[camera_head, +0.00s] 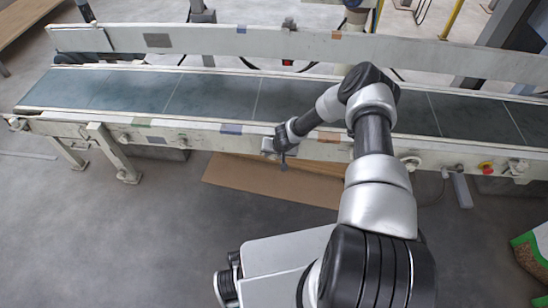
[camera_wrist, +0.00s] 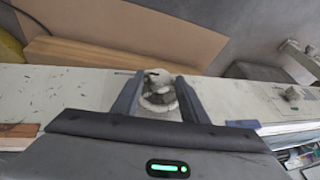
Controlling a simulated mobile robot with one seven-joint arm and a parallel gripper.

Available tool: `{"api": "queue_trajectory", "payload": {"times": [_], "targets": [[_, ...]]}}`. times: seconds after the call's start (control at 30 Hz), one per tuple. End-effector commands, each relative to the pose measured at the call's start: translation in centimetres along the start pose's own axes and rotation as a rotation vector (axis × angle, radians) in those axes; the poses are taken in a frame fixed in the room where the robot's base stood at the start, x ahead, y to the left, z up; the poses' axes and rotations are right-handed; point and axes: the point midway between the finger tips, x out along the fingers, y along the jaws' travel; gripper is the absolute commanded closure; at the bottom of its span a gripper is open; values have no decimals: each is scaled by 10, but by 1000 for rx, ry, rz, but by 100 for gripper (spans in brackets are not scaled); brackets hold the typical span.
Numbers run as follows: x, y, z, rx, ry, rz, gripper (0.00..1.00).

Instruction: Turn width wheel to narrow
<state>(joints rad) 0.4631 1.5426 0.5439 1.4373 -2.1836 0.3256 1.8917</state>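The width wheel (camera_wrist: 158,97) is a small pale, worn round handwheel on the conveyor's near side rail. In the wrist view it sits between the two dark fingers of my gripper (camera_wrist: 160,92). The fingers are part-way apart, one on each side of the wheel, and its rim fills the gap, so they look shut on it. Parts of its rim are hidden behind the fingers. In the head view my gripper (camera_head: 282,158) is at the near rail, left of the middle of the picture, and hides the wheel there.
The conveyor belt (camera_head: 130,91) runs across the head view behind the near rail. A brown cardboard sheet (camera_head: 240,180) lies on the floor below. Right along the rail are a knob (camera_head: 411,162) and a red-and-yellow button (camera_head: 486,167). Open floor (camera_head: 100,240) lies at left.

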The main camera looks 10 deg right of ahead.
Motion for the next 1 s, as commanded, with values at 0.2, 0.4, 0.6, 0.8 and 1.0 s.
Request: {"api": "queue_trajectory", "payload": {"times": [0.2,0.4,0.6,0.8,1.0], "targets": [[15,0,-1,-2,2,0,60],[15,0,-1,-1,1,0,60],[15,0,-1,-1,1,-1,84],[15,0,0,2,1,-6,90],[15,2,0,25,4,-53,90]]}}
